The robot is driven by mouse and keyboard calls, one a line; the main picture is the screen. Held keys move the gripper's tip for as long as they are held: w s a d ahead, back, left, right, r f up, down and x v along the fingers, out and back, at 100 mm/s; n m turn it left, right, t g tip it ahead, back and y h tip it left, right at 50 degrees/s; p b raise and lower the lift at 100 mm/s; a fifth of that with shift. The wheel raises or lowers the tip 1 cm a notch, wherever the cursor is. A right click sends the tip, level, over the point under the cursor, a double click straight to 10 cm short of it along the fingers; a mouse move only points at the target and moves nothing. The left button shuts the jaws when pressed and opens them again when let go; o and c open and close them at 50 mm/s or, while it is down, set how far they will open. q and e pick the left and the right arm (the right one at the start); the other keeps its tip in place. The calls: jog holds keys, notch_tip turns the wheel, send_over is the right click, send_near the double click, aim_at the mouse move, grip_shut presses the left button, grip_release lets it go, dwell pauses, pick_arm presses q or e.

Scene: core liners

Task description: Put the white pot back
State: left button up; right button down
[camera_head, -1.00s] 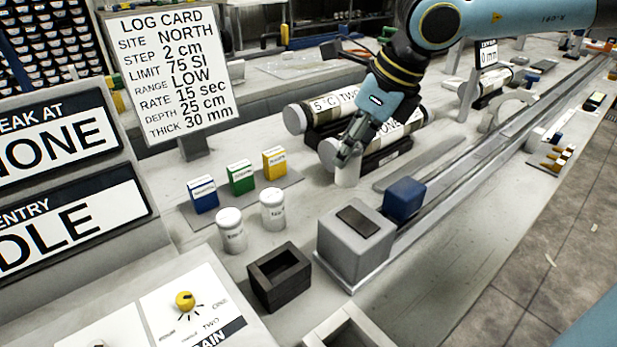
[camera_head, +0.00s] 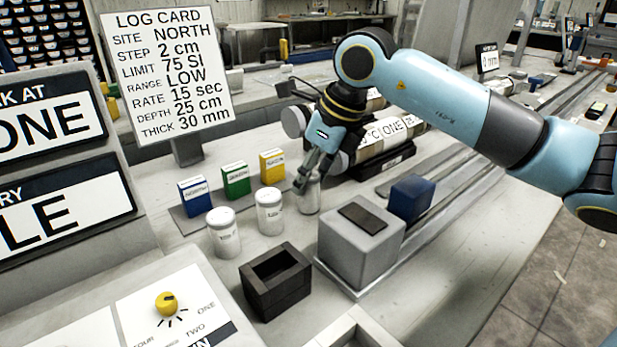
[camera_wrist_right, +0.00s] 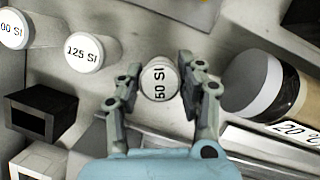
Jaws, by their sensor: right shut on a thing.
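A white pot (camera_head: 310,196) is at the right end of the row of pots, and my right gripper (camera_head: 307,178) is shut on it from above. In the right wrist view the held pot (camera_wrist_right: 160,80), its lid marked "50 SI", sits between the two fingers of my right gripper (camera_wrist_right: 158,84). Two other white pots stand to its left: one in the middle (camera_head: 269,212), marked "125 SI" in the right wrist view (camera_wrist_right: 80,52), and one farther left (camera_head: 223,232). Whether the held pot touches the table is hard to tell. My left gripper is not in view.
Blue (camera_head: 195,197), green (camera_head: 236,181) and yellow (camera_head: 272,167) boxes stand behind the pots. A dark open box (camera_head: 275,283) and a grey block (camera_head: 360,243) are in front. Labelled core cylinders (camera_head: 385,135) lie close behind and right of my gripper.

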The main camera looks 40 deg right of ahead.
jog(key=shift+f, duration=0.15)
jog(key=shift+f, duration=0.15)
jog(key=c, duration=0.8)
grip_release()
jog(key=shift+c, duration=0.2)
jog(key=shift+r, duration=0.3)
jog(key=p+v, duration=0.3)
jog(key=v, duration=0.8)
jog(key=shift+s+r+p, duration=0.25)
jog(key=shift+r+p, duration=0.1)
jog(key=shift+s+f, duration=0.1)
